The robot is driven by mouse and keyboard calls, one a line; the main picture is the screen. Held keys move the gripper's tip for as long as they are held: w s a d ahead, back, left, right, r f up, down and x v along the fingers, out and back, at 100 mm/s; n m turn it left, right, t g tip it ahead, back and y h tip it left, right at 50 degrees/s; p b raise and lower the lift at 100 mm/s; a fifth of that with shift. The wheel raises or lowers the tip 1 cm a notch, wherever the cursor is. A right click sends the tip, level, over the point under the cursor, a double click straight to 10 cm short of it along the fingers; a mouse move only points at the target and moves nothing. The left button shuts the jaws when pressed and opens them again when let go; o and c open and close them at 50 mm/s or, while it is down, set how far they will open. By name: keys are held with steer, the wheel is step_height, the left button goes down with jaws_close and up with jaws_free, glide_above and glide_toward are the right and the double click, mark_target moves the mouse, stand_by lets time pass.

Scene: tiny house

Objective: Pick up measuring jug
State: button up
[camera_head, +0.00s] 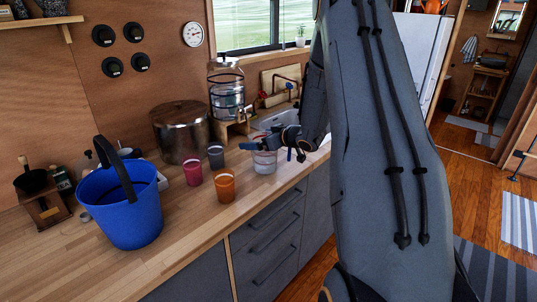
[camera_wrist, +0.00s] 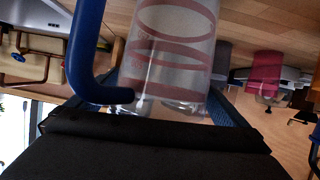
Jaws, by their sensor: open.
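The measuring jug (camera_head: 264,161) is clear with reddish markings and stands on the wooden counter near its front edge, in front of the sink. In the wrist view the jug (camera_wrist: 172,50) fills the upper middle, with red rings and a thick blue handle (camera_wrist: 86,50) at its left. My gripper (camera_head: 265,144) is at the jug's upper part. In the wrist view my gripper (camera_wrist: 172,98) is open, with a dark blue finger on either side of the jug. Whether either finger touches it, I cannot tell.
An orange cup (camera_head: 225,187), a red cup (camera_head: 193,173) and a grey cup (camera_head: 216,157) stand left of the jug. Behind are a steel pot (camera_head: 181,135) and a glass dispenser (camera_head: 227,92). A blue bucket (camera_head: 121,205) stands at left.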

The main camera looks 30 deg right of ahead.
steer(key=c, duration=1.5)
steer(key=shift+c, duration=0.2)
steer(key=shift+r, duration=0.1)
